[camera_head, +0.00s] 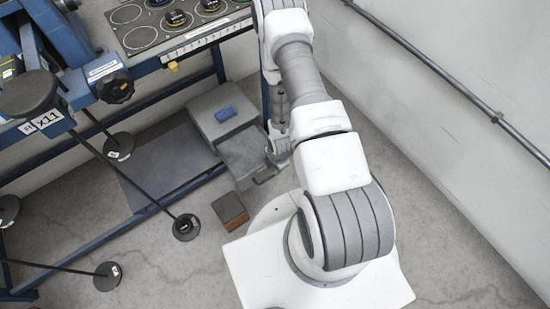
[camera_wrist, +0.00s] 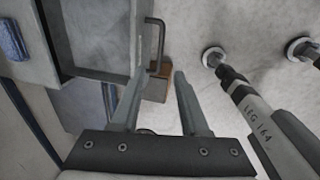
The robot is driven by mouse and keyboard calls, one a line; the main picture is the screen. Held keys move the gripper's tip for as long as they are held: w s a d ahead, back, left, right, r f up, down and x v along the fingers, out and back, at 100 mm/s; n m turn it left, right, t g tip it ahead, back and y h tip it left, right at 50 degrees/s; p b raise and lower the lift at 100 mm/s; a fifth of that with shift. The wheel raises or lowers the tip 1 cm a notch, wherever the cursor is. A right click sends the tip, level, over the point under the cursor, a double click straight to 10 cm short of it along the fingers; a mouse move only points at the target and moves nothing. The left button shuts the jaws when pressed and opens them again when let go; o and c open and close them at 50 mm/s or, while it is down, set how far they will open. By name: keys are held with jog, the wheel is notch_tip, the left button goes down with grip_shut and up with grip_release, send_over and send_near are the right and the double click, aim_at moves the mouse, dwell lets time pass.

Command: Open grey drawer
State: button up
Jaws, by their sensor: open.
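The grey drawer (camera_head: 243,150) stands pulled out from its grey cabinet (camera_head: 205,103) on the floor, its inside visible from above. Its dark bar handle (camera_head: 265,176) is on the front. In the wrist view, the drawer (camera_wrist: 95,35) fills the upper left and its handle (camera_wrist: 158,45) stands out from the front. My gripper (camera_wrist: 160,76) is open, with nothing between its fingers that I can see gripped. The fingertips are close to the handle's lower end; I cannot tell if they touch it. In the head view my gripper is beside the drawer's right side, mostly hidden by my arm.
A blue object (camera_head: 225,114) lies on the cabinet top. A brown block (camera_head: 230,210) sits on the floor near the drawer front. A blue-framed bench (camera_head: 170,60) with levers (camera_head: 150,195) is at left; a wall (camera_head: 450,70) with a pipe is at right.

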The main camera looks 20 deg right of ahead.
jog(key=r, duration=0.3)
jog(key=s+r+p, duration=0.1)
jog(key=r, duration=0.1)
jog(key=shift+d, duration=0.1)
jog(key=shift+w, duration=0.1)
dwell(0.3)
jog(key=w+r+m+t, duration=0.1)
jog(key=w+r+m, duration=0.2)
jog(key=r, duration=0.7)
jog(key=w+r+m+h, duration=0.1)
jog(key=w+r+m, duration=0.15)
jog(key=r, duration=0.75)
jog(key=w+r+m+t, duration=0.1)
jog(key=w+r+m, duration=0.25)
jog(key=r, duration=0.65)
jog(key=s+a+r+m+t+p, duration=0.1)
jog(key=s+a+r+m, duration=0.1)
jog(key=s+r+m, duration=0.65)
jog(key=s+a+r+m, duration=0.3)
jog(key=s+r, duration=0.8)
jog(key=r, duration=0.5)
notch_tip(320, 180, up, 13)
jog(key=p, duration=1.3)
jog(key=shift+w+d+y, duration=0.25)
jog(key=shift+w+y, duration=0.05)
jog(key=shift+w, duration=0.05)
